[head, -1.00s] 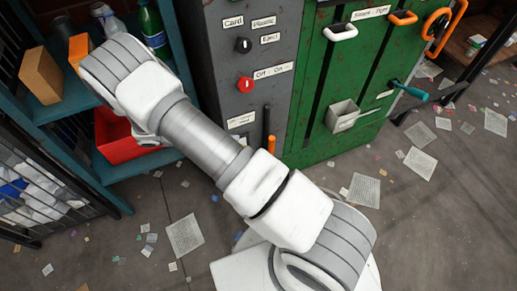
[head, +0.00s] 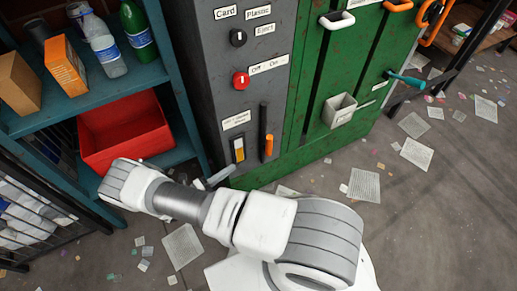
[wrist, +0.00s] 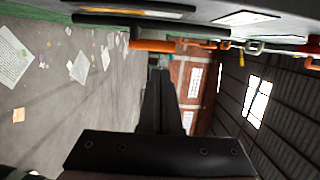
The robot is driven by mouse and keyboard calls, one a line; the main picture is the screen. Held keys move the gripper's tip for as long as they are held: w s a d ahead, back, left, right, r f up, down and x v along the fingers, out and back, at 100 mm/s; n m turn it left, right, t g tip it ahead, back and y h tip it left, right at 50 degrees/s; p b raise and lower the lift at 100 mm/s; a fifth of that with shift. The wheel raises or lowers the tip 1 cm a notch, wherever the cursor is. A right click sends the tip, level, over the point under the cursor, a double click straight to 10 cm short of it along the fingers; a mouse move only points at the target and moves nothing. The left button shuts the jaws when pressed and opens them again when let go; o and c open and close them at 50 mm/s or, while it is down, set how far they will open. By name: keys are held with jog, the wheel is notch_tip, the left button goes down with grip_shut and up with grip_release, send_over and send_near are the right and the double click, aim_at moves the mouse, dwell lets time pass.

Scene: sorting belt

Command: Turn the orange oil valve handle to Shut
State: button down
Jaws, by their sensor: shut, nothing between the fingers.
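The orange handle (head: 268,146) hangs down at the lower front of the grey cabinet, beside a white label (head: 236,120) too small to read surely. It points straight down. In the wrist view the orange handle (wrist: 152,45) lies across the picture, beyond my fingertips. My gripper (head: 228,171) is low in front of the cabinet, left of and a little below the handle, with a visible gap. Its fingers are together and empty; they show in the wrist view as one dark bar (wrist: 158,85).
A yellow gauge (head: 239,149) is just left of the handle. A red knob (head: 240,81) and a black knob (head: 238,38) are above. A green cabinet (head: 305,140) adjoins on the right, a teal shelf (head: 185,85) on the left. Papers litter the floor.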

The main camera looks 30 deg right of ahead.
aim_at(267, 144)
jog(key=b+x, duration=0.1)
jog(key=x, duration=1.3)
jog(key=shift+d+r+y+p, duration=0.3)
jog(key=shift+r+y+p, duration=0.25)
jog(key=shift+p, duration=0.5)
jog(key=shift+d, duration=0.2)
jog(key=shift+d+f+y, duration=0.1)
jog(key=shift+d+y, duration=0.15)
jog(key=shift+d, duration=0.1)
